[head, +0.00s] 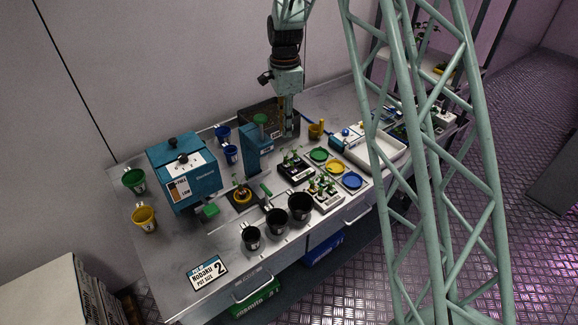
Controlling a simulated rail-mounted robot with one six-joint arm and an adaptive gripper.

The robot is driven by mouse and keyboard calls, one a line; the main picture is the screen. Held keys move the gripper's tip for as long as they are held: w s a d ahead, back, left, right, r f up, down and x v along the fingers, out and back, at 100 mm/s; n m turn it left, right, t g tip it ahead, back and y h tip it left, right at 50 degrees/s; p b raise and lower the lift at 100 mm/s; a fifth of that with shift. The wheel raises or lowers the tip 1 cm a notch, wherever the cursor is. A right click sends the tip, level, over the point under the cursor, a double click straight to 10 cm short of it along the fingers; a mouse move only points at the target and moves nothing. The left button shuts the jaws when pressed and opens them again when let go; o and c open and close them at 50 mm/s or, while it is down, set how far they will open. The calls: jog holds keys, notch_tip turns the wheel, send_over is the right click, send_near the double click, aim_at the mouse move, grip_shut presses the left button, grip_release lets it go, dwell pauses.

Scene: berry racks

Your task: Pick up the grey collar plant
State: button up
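Small green seedlings stand in two trays in the middle of the bench. One is a dark tray (297,173); the other is a pale tray (329,203) in front of it. The collars are too small for me to tell which plant has the grey one. My gripper (290,132) points down behind the dark tray, just right of a teal press-like stand (257,152). It appears apart from the seedlings. Its fingers are too small and dim to show whether they are open or shut.
Black pots (276,222) line the front edge. Green, yellow and blue discs (335,167) lie right of the trays, before a white tray (399,153). A teal box machine (183,172) stands at left, near a "NOBORU" sign (208,272). Bare bench shows at front left.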

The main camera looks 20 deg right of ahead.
jog(key=shift+w+d+f, duration=0.1)
jog(key=shift+f, duration=0.15)
send_over(286, 165)
jog(key=w, duration=0.1)
jog(key=shift+w+d+f, duration=0.1)
jog(key=shift+f, duration=4.2)
jog(key=shift+f, duration=0.15)
jog(key=shift+f, duration=2.45)
grip_shut()
